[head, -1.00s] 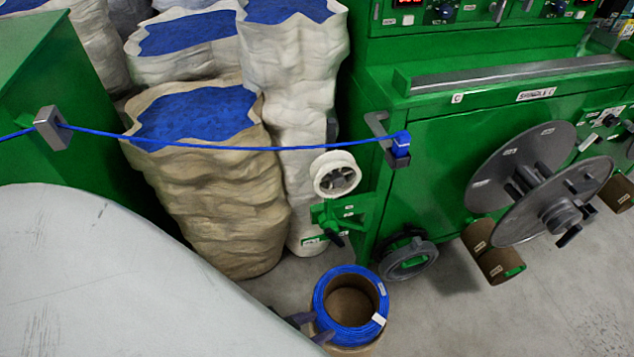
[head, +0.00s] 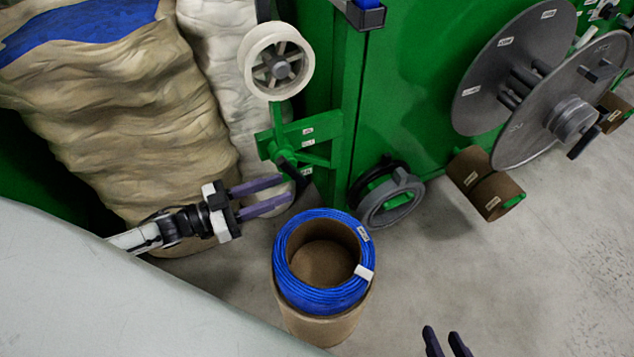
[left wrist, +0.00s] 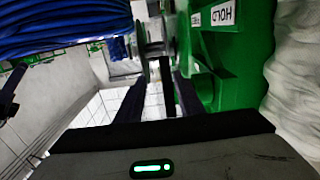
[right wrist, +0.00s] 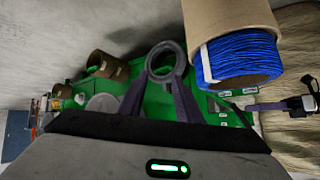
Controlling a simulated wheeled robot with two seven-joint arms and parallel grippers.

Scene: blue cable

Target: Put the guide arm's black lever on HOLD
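The green guide arm (head: 310,133) with a white pulley wheel (head: 276,61) stands beside the green machine. Its black lever (head: 288,169) hangs at the hub, angled down to the right. My left gripper (head: 288,188) is open, with its fingertips close to the lever's lower end. In the left wrist view a dark upright bar, seemingly the lever (left wrist: 167,84), shows between the open fingers; contact cannot be told. A HOLD label (left wrist: 223,13) is on the green plate above right there. My right gripper (head: 446,338) is open and empty at the bottom of the head view, away from the arm.
A blue cable coil (head: 300,290) on a brown drum (head: 325,325) stands just below the left gripper. A tan sack (head: 120,110) is at the left. A grey ring (head: 391,203) and a large grey reel (head: 560,110) are at the right. The floor (head: 540,260) is clear lower right.

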